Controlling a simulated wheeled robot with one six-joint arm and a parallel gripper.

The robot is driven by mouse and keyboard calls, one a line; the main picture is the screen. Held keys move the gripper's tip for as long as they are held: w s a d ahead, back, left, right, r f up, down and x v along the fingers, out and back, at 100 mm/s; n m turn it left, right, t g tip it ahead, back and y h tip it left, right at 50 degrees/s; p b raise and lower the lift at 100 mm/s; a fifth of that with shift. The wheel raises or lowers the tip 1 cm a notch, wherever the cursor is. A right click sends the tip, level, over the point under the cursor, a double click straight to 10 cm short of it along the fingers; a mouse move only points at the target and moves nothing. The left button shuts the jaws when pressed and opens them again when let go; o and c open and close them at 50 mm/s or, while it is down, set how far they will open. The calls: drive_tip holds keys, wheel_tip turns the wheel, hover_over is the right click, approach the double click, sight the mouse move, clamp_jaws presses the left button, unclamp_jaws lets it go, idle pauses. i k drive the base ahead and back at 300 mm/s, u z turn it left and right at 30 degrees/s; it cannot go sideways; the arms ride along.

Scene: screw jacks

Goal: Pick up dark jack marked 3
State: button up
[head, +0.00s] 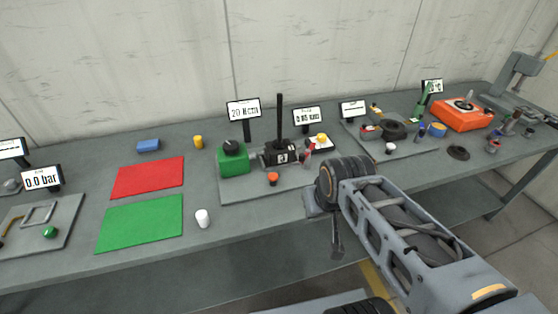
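A dark block with a small white number plate (283,157) stands on the grey board in the middle of the bench, with a tall dark post rising from it. Its mark is too small to read surely, so I cannot tell whether it is the jack marked 3. My gripper (337,248) hangs in front of the bench's front edge, to the right of and nearer than the dark block, and apart from it. Only a narrow dark end of it shows. I cannot see its finger gap or anything held in it.
A green block with a black knob (233,158) stands left of the dark block. Red (148,177) and green (140,222) mats lie left. An orange device (462,114) stands at right.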

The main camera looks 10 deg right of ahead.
sight(280, 151)
drive_tip(key=z, duration=0.85)
drive_tip(key=i, duration=0.35)
drive_tip(key=u, duration=2.35)
